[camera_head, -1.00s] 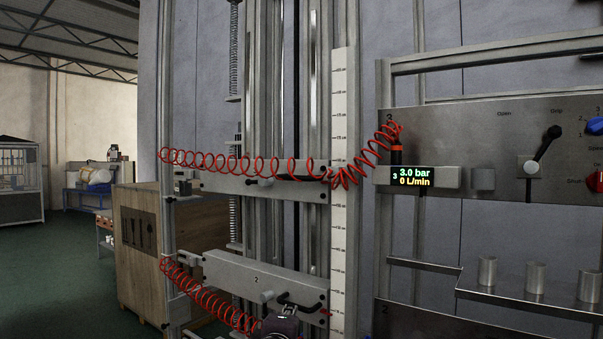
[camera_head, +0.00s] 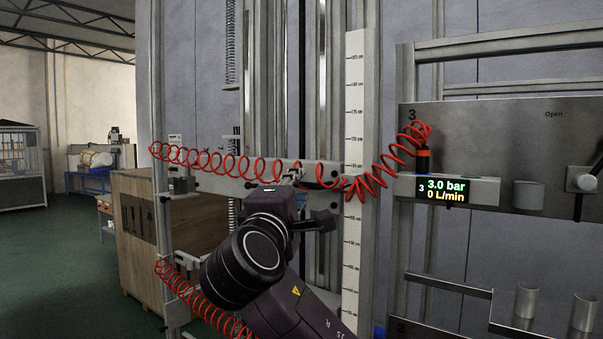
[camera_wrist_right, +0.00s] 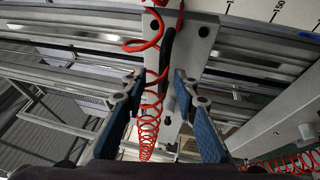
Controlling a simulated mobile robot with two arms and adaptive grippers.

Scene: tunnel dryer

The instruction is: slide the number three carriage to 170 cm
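The number three carriage (camera_head: 225,172) is the upper grey crossbeam, level, with a red coiled hose (camera_head: 190,158) along it. A white scale (camera_head: 353,100) stands at its right end; the carriage sits near the 160 cm region, the exact reading partly hidden by hose. My right gripper (camera_head: 293,178) is in front of the beam, its fingertips small and partly hidden by my wrist. In the right wrist view, its blue-padded fingers (camera_wrist_right: 160,95) are apart on either side of the beam and its black handle (camera_wrist_right: 167,58); no grip shows. My left gripper is out of view.
A lower carriage with another red hose (camera_head: 190,293) is mostly behind my right arm. At right, a steel panel (camera_head: 500,140) carries the 3.0 bar display (camera_head: 443,190). A wooden crate (camera_head: 135,240) stands at left behind the frame.

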